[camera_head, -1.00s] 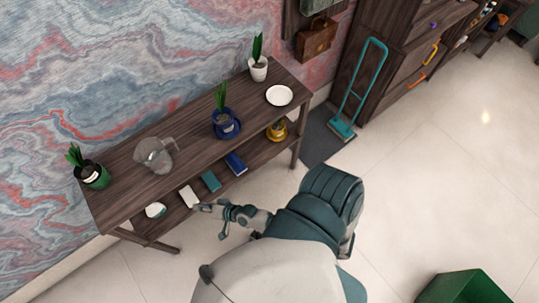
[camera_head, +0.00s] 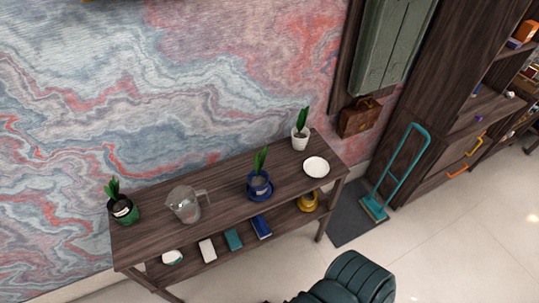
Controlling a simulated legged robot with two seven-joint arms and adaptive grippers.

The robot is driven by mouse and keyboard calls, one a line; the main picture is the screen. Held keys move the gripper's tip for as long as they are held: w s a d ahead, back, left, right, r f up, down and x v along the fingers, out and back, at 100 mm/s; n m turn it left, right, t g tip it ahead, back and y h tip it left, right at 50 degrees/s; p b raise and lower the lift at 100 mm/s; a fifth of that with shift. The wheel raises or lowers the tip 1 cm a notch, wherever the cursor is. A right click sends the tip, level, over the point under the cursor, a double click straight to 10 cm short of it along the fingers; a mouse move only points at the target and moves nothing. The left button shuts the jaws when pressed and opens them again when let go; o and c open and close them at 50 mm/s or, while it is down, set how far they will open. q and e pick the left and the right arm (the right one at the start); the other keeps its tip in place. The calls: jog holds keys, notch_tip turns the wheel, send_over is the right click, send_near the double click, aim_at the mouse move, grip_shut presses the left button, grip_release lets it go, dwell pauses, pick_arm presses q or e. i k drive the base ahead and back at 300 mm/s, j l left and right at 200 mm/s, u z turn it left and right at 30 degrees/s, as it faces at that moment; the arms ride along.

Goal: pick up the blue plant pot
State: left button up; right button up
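The blue plant pot (camera_head: 260,187) stands upright on the top of the dark wooden console table (camera_head: 225,216), right of the table's middle. A green plant grows out of it. It seems to sit on a blue saucer. Neither of my grippers shows in this view, and nothing touches the pot.
A glass pitcher (camera_head: 184,206) and a green pot (camera_head: 124,211) stand left of the blue pot. A white pot (camera_head: 300,139) and a white plate (camera_head: 316,167) are to its right. The lower shelf holds books and a yellow pot (camera_head: 308,202).

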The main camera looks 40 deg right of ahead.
aim_at(258, 180)
jog(key=z, duration=1.3)
